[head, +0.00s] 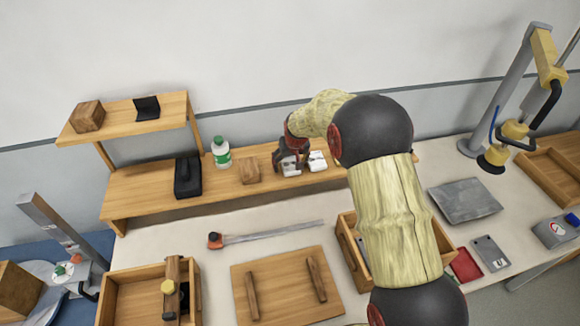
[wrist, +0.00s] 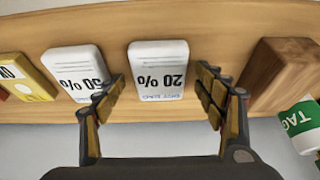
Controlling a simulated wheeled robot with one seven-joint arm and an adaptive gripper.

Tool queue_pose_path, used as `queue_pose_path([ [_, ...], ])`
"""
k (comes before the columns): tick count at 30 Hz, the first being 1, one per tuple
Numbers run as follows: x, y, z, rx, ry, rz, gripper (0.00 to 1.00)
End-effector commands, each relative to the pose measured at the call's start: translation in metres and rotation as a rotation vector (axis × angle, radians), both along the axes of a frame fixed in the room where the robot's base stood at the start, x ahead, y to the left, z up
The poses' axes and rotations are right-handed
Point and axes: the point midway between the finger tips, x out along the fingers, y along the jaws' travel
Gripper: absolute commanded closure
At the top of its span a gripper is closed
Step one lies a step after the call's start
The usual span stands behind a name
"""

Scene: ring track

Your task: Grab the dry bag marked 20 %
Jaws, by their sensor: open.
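The dry bag marked 20 % (wrist: 158,68) is a white packet with dark print, upside down in the wrist view. It rests on the wooden shelf and also shows in the head view (head: 290,167), partly hidden by my gripper. My gripper (wrist: 160,97) is open, with one finger on each side of the 20 % bag and a gap on both sides. In the head view my gripper (head: 288,160) is over the shelf at that bag. A similar white bag marked 50 % (wrist: 77,72) lies just left of it in the wrist view, close to my left finger.
A wooden block (wrist: 284,75) stands to the right in the wrist view, near my right finger. Beyond it is a white and green bottle (wrist: 303,125). A yellow packet (wrist: 30,80) lies at far left. The wooden shelf (head: 150,190) stands at the back of the bench.

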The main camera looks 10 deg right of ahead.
Motion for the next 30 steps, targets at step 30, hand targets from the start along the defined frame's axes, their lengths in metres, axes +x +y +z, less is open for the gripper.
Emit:
queue_pose_path([
  [30, -0.0016, -0.0008, -0.0041, -0.001, 0.005, 0.0, 0.67],
])
